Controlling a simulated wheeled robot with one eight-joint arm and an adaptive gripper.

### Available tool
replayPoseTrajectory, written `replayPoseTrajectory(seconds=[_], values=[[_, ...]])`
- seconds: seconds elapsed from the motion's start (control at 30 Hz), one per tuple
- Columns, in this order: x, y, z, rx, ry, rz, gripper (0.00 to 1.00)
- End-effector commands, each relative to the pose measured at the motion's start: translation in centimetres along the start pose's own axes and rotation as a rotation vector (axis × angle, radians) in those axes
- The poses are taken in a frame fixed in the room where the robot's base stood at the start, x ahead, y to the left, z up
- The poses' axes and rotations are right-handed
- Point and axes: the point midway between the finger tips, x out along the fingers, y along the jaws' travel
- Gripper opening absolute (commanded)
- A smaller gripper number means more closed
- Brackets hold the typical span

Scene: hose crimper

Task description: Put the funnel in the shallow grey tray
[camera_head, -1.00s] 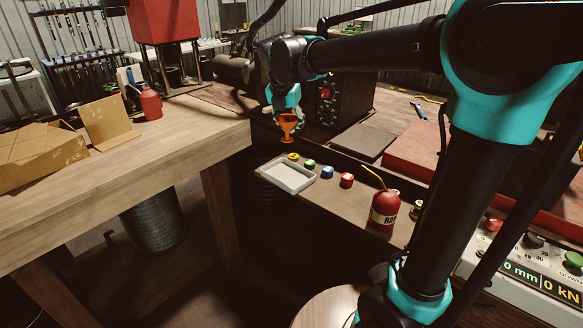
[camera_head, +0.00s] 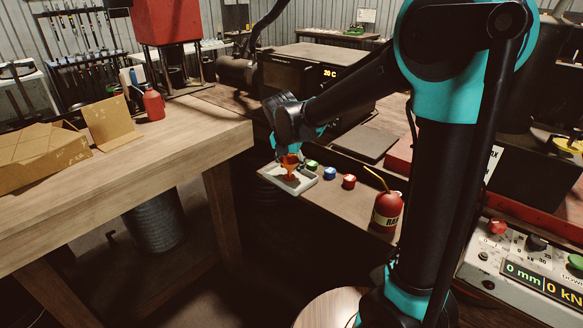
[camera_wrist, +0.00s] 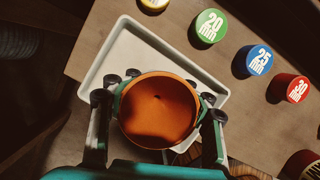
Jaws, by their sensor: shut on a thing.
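The orange funnel (camera_head: 289,163) is held in my gripper (camera_head: 291,157) over the shallow grey tray (camera_head: 308,184). In the wrist view my gripper (camera_wrist: 160,108) has its fingers on both sides of the funnel (camera_wrist: 158,112), and I look down into its wide mouth. The tray (camera_wrist: 105,62) lies beneath, with its far rim and left side visible and its near part hidden by the funnel and gripper. The funnel looks upright and low in the tray; whether it touches the tray floor I cannot tell.
Coloured caps, green (camera_head: 311,166), blue (camera_head: 330,174) and red (camera_head: 348,181), stand right of the tray. A red oil can (camera_head: 387,211) with a yellow spout stands farther right. A wooden table (camera_head: 150,150) is at left, with a dark gap between it and the bench.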

Motion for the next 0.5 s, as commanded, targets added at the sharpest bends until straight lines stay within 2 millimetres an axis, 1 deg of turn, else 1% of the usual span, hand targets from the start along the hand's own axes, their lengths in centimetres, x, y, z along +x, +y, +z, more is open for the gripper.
replayPoseTrajectory(seconds=[0.27,0.3,0.5], values=[[0.25,0.02,-0.06,0.000,0.000,0.000,0.19],[0.20,0.02,-0.05,0.000,0.000,0.000,0.48],[0.19,0.02,-0.05,0.000,0.000,0.000,0.72]])
